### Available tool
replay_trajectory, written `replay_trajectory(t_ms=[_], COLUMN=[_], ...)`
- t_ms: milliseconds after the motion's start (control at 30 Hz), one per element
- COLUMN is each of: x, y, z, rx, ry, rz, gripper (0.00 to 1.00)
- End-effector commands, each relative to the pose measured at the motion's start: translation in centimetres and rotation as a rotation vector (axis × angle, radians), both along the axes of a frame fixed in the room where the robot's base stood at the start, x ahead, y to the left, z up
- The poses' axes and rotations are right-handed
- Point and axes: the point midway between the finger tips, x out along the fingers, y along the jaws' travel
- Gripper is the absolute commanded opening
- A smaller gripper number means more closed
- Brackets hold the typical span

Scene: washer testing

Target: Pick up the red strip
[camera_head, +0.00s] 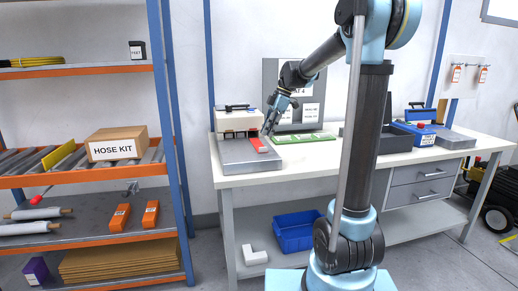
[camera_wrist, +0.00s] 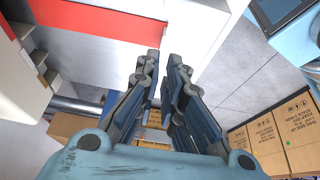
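The red strip (camera_head: 258,145) lies flat on a grey block on the white workbench (camera_head: 300,168), in front of a white box. In the wrist view a broad red band, which looks like the strip (camera_wrist: 95,20), crosses the upper left. My gripper (camera_head: 266,128) is just above the strip's far end in the head view; whether it touches is too small to tell. In the wrist view my gripper (camera_wrist: 163,58) has its two fingers apart with a narrow gap and nothing between them. The fingertips are beside the red band's right end.
The white box (camera_head: 239,121) stands close behind the strip. Green boards (camera_head: 298,138) lie to the right, with a blue bin (camera_head: 413,133) farther right. An orange shelf rack (camera_head: 85,178) stands left of the bench. The bench's front strip is clear.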

Motion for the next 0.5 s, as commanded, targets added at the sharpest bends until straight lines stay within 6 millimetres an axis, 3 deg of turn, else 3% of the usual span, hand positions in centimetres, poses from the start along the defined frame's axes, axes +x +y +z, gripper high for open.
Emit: replay_trajectory(t_ms=[333,500], x=[-0.1,-0.2], y=[0.8,1.2], z=[-2.4,-4.7], rx=[0.0,0.0], ry=[0.0,0.0], rz=[-0.001,0.0], gripper=[0.08,0.08])
